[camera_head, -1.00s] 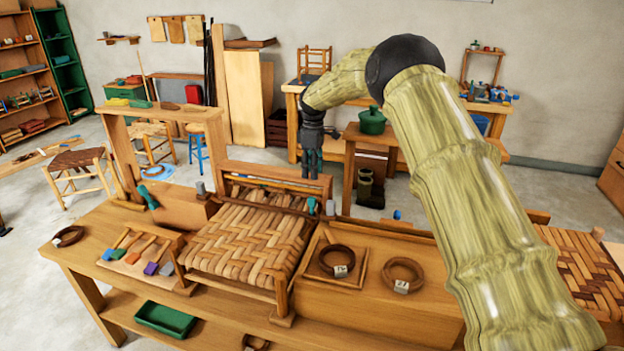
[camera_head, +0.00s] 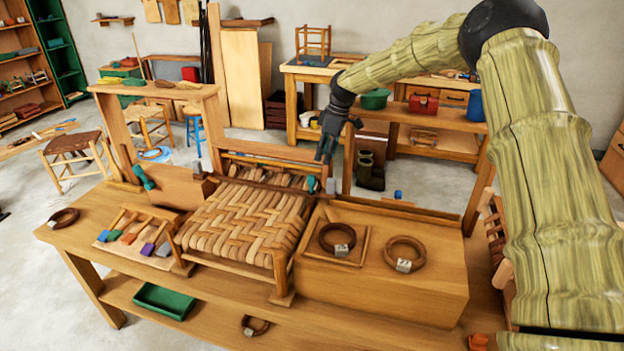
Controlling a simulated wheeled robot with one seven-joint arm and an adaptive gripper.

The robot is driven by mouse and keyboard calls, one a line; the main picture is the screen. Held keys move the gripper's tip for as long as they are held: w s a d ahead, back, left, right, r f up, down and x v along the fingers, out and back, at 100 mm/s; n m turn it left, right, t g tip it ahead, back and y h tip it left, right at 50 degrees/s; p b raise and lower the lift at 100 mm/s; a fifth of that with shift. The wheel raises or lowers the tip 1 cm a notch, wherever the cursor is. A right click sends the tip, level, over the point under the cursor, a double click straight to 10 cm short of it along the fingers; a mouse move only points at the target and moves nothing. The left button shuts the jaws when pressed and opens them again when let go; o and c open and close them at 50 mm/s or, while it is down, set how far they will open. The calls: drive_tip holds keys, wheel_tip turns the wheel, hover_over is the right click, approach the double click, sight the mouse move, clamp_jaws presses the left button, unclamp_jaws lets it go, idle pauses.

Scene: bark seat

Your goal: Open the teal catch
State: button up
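A woven bark seat (camera_head: 243,222) sits in a wooden frame on the workbench. A small teal piece (camera_head: 311,184) stands at the frame's back right corner, beside a small grey block (camera_head: 331,186). A larger teal lever-like piece (camera_head: 144,177) tilts at the back left of the seat. I cannot tell for sure which of the two is the catch. My dark gripper (camera_head: 323,159) points down above and slightly behind the right teal piece, apart from it in the picture. It looks empty. Its fingers are too small to tell their opening.
Two brown coils with tags (camera_head: 338,238) (camera_head: 405,254) lie on the right of the bench. A tray of coloured-tipped tools (camera_head: 133,236) lies at the left. A raised wooden shelf (camera_head: 155,89) stands behind. My arm spans the right side.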

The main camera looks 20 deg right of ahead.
sight(312, 175)
drive_tip(key=shift+t+y, duration=0.7)
drive_tip(key=shift+t, duration=0.1)
drive_tip(key=shift+s+a+p+x, duration=0.2)
drive_tip(key=shift+p+x, duration=0.15)
drive_tip(key=shift+x, duration=1.35)
drive_tip(key=shift+s+a+p+x, duration=0.15)
drive_tip(key=shift+p+x, duration=0.25)
drive_tip(key=shift+x, duration=1.25)
drive_tip(key=shift+s+a+p+x, duration=0.1)
drive_tip(key=shift+a+p+x, duration=0.2)
drive_tip(key=shift+x, duration=1.4)
drive_tip(key=shift+d+r, duration=0.1)
